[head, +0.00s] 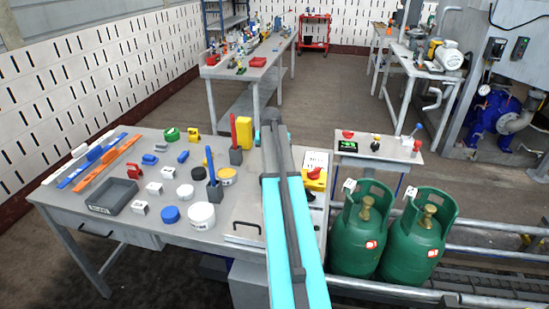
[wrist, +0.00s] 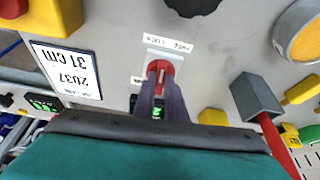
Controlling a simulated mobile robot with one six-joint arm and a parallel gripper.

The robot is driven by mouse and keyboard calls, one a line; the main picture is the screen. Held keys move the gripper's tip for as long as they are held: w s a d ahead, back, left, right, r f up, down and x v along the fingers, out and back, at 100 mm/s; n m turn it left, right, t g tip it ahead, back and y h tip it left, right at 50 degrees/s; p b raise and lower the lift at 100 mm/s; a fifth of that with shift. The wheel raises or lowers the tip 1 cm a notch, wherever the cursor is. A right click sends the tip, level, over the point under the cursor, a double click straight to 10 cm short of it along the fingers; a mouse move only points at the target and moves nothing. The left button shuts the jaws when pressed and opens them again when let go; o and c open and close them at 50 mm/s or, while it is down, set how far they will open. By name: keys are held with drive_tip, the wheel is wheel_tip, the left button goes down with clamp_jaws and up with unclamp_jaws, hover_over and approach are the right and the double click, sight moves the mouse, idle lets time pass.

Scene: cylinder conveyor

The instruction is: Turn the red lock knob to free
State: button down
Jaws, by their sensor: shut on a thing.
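The red lock knob (wrist: 166,67) sits on a small white plate on the grey panel in the wrist view. My gripper (wrist: 160,77) reaches up to it, with its two dark fingers closed on either side of the knob's red grip. A white label (wrist: 168,43) with upside-down print is above the knob; its words are too small to read surely. Another label beside the knob is mostly covered by the fingers. In the head view my arm hides the knob and the gripper.
A yellow box with a red button (head: 315,175) stands right of my arm. In the wrist view a printed card (wrist: 68,70) lies left of the knob and a grey holder (wrist: 256,95) stands right. Green gas cylinders (head: 361,232) stand at the right on the conveyor.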

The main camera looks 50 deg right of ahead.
drive_tip(key=shift+m, duration=0.6)
drive_tip(key=c, duration=1.8)
unclamp_jaws()
drive_tip(key=shift+g, duration=0.3)
drive_tip(key=shift+a+r, duration=0.1)
drive_tip(key=shift+r, duration=0.05)
drive_tip(key=b+v, duration=0.1)
drive_tip(key=v, duration=1.2)
drive_tip(key=shift+a+r+b, duration=0.2)
drive_tip(key=shift+a+b, duration=0.05)
drive_tip(key=shift+b, duration=0.05)
drive_tip(key=shift+s+r, duration=0.1)
